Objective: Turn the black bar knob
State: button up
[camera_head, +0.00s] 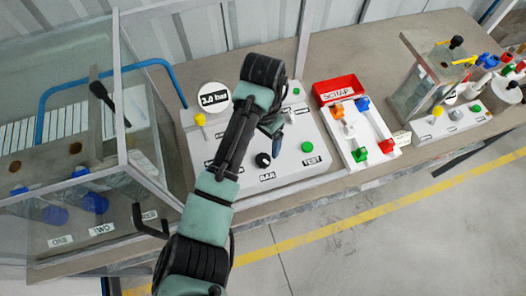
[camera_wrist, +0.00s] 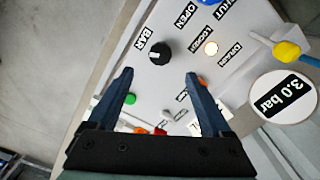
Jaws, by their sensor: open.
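The black bar knob (camera_head: 263,160) sits on the white control panel (camera_head: 290,165), just above the BAR label. In the wrist view the knob (camera_wrist: 160,53) is near the top middle, beside its BAR label, with a white mark on it. My gripper (camera_wrist: 160,82) is open, its two blue fingers spread and empty. The knob appears beyond the fingertips, roughly in line with the gap between them. In the head view my arm crosses the panel, and the gripper (camera_head: 275,125) is over it, partly hidden by my wrist.
A round 3.0 bar display (camera_head: 213,97) and a yellow-tipped lever (camera_head: 199,119) are at the panel's left. A green TEST button (camera_head: 307,147) is right of the knob. A red SCRAP bin (camera_head: 338,89) stands further right. A glass-walled case (camera_head: 90,130) is at the left.

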aim_at(263, 159)
notch_tip(263, 159, down, 10)
jog(key=shift+r+p, duration=0.1)
jog(key=shift+p, duration=0.35)
grip_shut()
